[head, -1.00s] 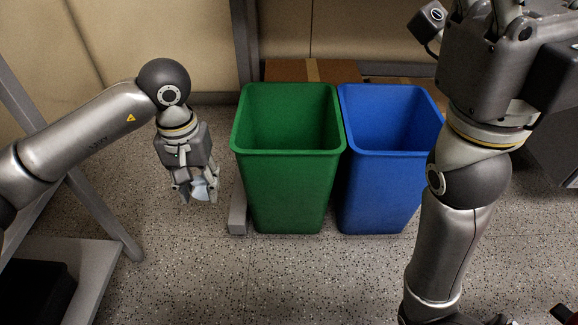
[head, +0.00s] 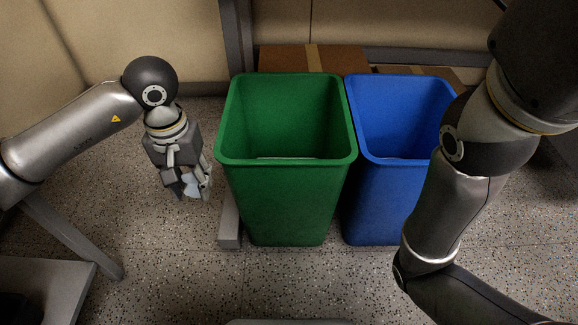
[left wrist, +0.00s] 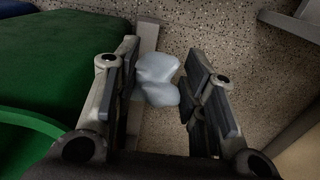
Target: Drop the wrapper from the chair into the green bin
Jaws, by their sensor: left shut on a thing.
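The wrapper (head: 193,186), a pale blue-white crumpled piece, is between the fingers of my left gripper (head: 188,190). It also shows in the left wrist view (left wrist: 157,78), where the left gripper (left wrist: 160,100) is shut on it. The gripper points down and hangs just left of the green bin (head: 285,200), outside its rim. The green bin is open at the top, and a light strip shows low inside it. The green bin also fills the left of the wrist view (left wrist: 60,60). My right arm crosses the right side of the head view; its gripper is out of view.
A blue bin (head: 385,205) stands right beside the green one, partly behind my right arm. Cardboard boxes (head: 330,60) lie behind the bins. A grey frame foot (head: 229,225) is on the floor left of the green bin. The speckled floor (head: 170,270) in front is clear.

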